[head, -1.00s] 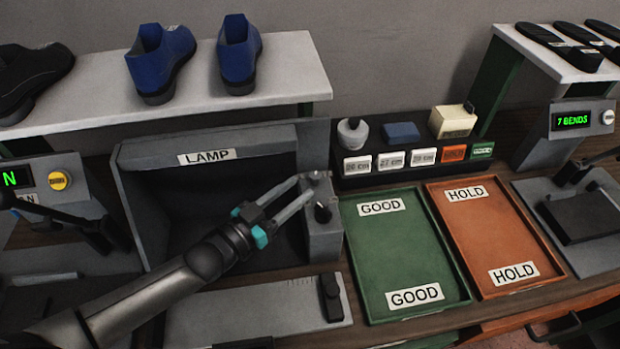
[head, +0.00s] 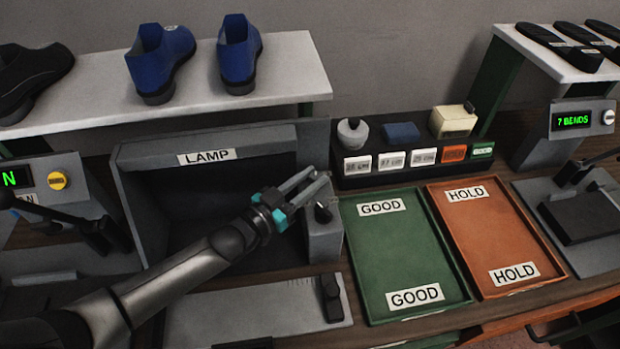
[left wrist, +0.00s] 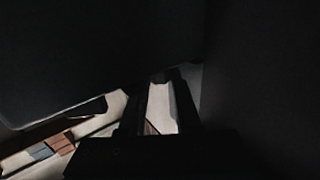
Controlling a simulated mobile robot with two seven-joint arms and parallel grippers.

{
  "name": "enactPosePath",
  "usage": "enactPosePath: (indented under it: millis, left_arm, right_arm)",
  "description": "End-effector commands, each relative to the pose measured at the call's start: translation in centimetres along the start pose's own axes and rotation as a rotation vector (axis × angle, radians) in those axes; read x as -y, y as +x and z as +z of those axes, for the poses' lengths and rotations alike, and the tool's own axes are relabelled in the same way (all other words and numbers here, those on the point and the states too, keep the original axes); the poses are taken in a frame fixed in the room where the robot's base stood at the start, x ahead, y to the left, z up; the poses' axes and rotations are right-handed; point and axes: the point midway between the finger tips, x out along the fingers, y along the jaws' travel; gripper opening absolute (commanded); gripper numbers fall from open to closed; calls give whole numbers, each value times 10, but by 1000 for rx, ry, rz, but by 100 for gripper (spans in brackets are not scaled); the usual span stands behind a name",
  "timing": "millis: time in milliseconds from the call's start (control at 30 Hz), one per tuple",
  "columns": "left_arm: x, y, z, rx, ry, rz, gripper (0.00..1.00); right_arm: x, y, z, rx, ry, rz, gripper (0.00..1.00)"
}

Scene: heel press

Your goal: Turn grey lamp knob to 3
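The grey lamp booth (head: 216,138) carries a LAMP label (head: 204,156). A grey control block (head: 323,243) stands at its right side, with a small dark knob-like part (head: 322,214) on its front. My left gripper (head: 320,178) reaches in from the left, its fingertips over the top of this block. Its two fingers show a gap between them. They partly cover the block top, so the grey knob and its setting cannot be made out. In the dark left wrist view, the fingers (left wrist: 158,105) stand apart with a bright surface between them. My right gripper does not show.
Right of the block lie a green GOOD tray (head: 402,250) and an orange HOLD tray (head: 490,235). Behind them is a black rack (head: 385,180) with labelled blocks. A shelf (head: 290,75) with shoes runs above the booth. A grey ruled plate (head: 250,315) lies in front.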

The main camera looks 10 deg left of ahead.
Motion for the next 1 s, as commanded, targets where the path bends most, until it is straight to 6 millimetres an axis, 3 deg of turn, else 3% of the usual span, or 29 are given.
enactPosePath:
  millis: [167, 567, 1000]
  left_arm:
    - [0, 0, 0, 0, 0, 0, 0]
    - [0, 0, 0, -1, 3, 12, 0]
    - [6, 0, 4, -1, 11, 203, 0]
  right_arm:
    - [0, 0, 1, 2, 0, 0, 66]
    - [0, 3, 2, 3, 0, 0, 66]
    - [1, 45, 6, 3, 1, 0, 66]
